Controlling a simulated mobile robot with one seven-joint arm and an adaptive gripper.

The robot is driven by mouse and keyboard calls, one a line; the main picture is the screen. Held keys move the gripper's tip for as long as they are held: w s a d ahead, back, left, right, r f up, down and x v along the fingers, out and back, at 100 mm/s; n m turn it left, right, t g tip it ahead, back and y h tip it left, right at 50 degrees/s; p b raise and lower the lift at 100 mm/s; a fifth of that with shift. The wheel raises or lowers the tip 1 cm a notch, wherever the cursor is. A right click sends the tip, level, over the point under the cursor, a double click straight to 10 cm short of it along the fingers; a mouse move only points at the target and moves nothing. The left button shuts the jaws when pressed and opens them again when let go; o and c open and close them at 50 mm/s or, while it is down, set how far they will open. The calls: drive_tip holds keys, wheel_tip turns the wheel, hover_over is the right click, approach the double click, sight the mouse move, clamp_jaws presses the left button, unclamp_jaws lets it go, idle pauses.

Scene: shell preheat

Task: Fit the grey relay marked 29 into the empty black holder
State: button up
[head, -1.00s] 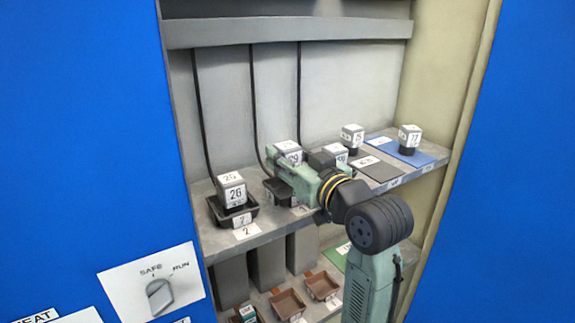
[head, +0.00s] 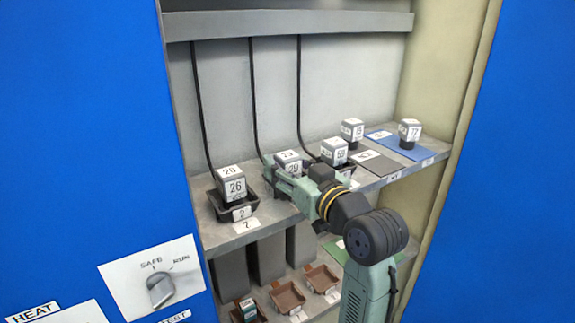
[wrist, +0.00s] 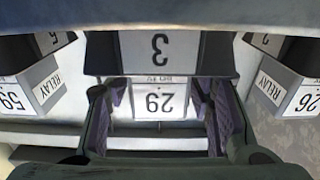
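The grey relay marked 29 (head: 291,168) stands upright in the middle black holder, partly hidden by my gripper in the head view. In the wrist view, the relay's white 29 label (wrist: 160,101) appears upside down, just below the plate marked 3 on the black holder (wrist: 105,55). The relay looks to be down inside the holder; its base is hidden. My gripper (wrist: 160,115) has one finger on each side of the relay. The fingers look spread, with a narrow gap on both sides.
Relay 26 (head: 232,184) stands in the holder to the left and relay 59 (head: 335,150) to the right. Two more relays (head: 353,128) (head: 410,130) stand farther right by a blue mat (head: 390,148). Brown trays (head: 287,297) lie on the lower shelf. Cables hang behind the holders.

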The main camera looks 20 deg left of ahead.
drive_tip(key=shift+o, duration=0.5)
drive_tip(key=shift+d+r+p, duration=0.1)
drive_tip(key=shift+r+p, duration=0.25)
drive_tip(key=shift+r, duration=0.1)
drive_tip(key=b+v, duration=0.2)
drive_tip(key=v, duration=1)
drive_tip(key=shift+b, duration=0.3)
drive_tip(key=shift+s+f, duration=0.1)
drive_tip(key=shift+f, duration=0.05)
